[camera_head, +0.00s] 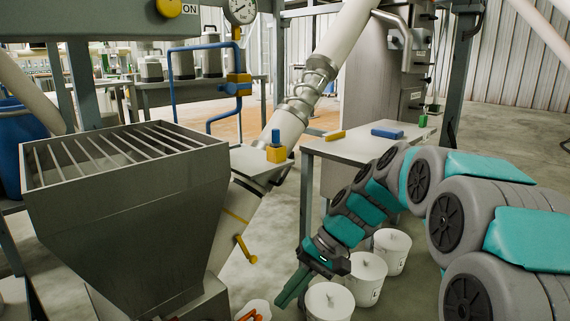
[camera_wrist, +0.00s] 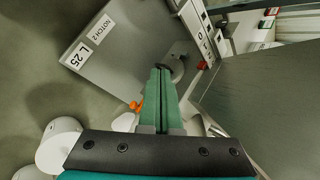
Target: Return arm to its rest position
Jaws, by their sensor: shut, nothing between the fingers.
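My arm reaches in from the right in the head view, grey and teal. It bends down to my gripper (camera_head: 290,290), which points down and left, past the front of the table, beside the white buckets. In the wrist view, the two green fingers of my gripper (camera_wrist: 160,75) lie together with nothing between them. The fingers are shut and hold no object.
A grey hopper (camera_head: 130,210) with a bar grate stands at left. White buckets (camera_head: 367,270) stand on the floor beside and below my arm. A table (camera_head: 350,147) carries a blue and a yellow item. A grey panel labelled L 25 (camera_wrist: 105,70) shows in the wrist view.

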